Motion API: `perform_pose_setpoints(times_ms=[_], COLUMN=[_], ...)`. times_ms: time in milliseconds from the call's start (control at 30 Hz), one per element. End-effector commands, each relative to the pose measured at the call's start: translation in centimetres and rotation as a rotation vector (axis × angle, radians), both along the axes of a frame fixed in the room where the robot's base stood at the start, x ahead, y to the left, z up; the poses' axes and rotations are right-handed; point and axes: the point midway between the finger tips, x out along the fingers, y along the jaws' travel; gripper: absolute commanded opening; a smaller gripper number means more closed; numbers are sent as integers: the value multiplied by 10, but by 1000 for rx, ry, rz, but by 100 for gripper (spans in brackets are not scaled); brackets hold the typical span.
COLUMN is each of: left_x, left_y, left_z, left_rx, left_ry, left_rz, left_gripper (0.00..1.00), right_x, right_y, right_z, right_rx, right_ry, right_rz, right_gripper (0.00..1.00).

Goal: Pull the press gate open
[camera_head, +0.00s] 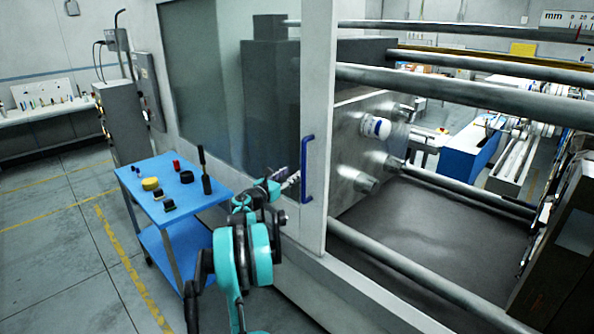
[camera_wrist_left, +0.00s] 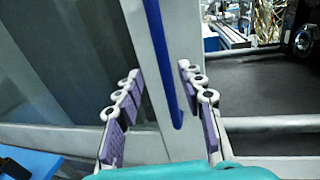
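The press gate (camera_head: 318,90) has a pale upright edge post and a dark glass panel (camera_head: 210,85) to its left. A blue upright bar handle (camera_head: 304,172) is fixed on the post. My left gripper (camera_head: 290,181) is just left of the handle in the head view. In the left wrist view, my left gripper (camera_wrist_left: 160,75) is open, with purple-padded fingers spread apart. The blue handle (camera_wrist_left: 163,62) shows between them, with the post (camera_wrist_left: 150,85) behind. I see no finger clearly touching the handle. My right gripper is not in view.
A blue cart (camera_head: 148,205) with small items and an upright dark tool stands left of my arm. Right of the post, the press interior shows steel bars (camera_head: 460,90) and a dark bed (camera_head: 430,225). Open floor (camera_head: 50,240) lies at the far left.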

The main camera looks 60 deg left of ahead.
Motion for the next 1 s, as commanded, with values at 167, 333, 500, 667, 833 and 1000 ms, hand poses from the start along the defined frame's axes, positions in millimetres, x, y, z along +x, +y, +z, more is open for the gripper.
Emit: perform_pose_setpoints(times_ms=[167, 333, 500, 667, 833, 1000], left_x=[-19, -23, -23, -23, -23, 0], left_y=[-9, -12, -12, -12, -12, -29], left_z=[0, 0, 0, 0, 0, 21], left_rx=[0, 0, 0, 0, 0, -61], left_ry=[0, 0, 0, 0, 0, -72], left_rz=[1, 0, 0, 0, 0, 8], left_gripper=[39, 39, 39, 39, 39, 39], right_x=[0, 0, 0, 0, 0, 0], right_y=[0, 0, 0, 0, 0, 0], right_z=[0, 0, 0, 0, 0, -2], right_rx=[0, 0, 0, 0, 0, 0], right_ry=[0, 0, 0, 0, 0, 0], right_rz=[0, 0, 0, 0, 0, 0], right_gripper=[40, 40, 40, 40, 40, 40])
